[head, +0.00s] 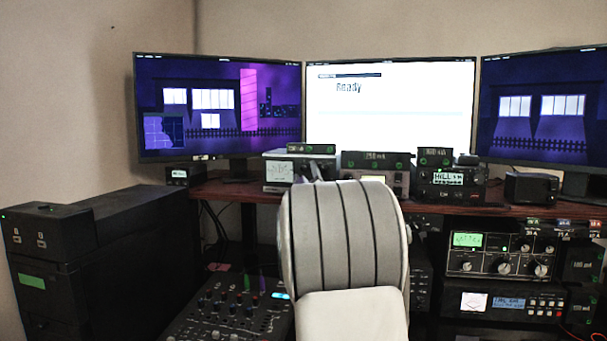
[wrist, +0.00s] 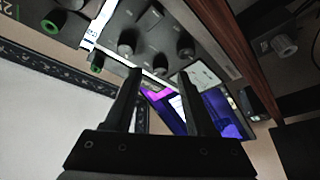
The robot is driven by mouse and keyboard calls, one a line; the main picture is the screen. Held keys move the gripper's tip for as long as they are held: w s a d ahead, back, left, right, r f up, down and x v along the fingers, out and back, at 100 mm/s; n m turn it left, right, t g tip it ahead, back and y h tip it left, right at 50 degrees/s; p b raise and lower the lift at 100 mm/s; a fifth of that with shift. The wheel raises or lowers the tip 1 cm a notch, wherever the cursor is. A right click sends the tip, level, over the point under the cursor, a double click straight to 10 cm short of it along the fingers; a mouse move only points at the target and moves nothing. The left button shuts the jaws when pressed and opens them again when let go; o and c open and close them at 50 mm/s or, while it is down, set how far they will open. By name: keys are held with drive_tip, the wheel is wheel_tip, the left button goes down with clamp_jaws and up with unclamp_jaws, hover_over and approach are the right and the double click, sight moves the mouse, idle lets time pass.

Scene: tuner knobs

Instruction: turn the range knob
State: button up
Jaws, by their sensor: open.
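In the wrist view my gripper (wrist: 160,73) is open, its two black fingers apart and pointing at a panel with several dark knobs. One dark knob (wrist: 160,63) shows in the gap between the fingertips. Another knob (wrist: 128,42) is just beyond the left finger, and a third knob (wrist: 185,45) is just beyond the right finger. I cannot read a label that tells which is the range knob, nor tell whether a finger touches any knob.
Radio units stand on the reddish desk (head: 228,190), including a grey one (head: 279,171) left of my arm. Three monitors, one with a white screen (head: 390,103), stand behind. A mixer (head: 230,308) and a black cabinet (head: 45,265) are at left, stacked units (head: 500,255) at right.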

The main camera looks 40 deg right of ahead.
drive_tip(key=shift+w+d+r, duration=0.15)
drive_tip(key=shift+w+d, duration=0.15)
drive_tip(key=shift+w, duration=0.25)
drive_tip(key=shift+c, duration=0.2)
clamp_jaws()
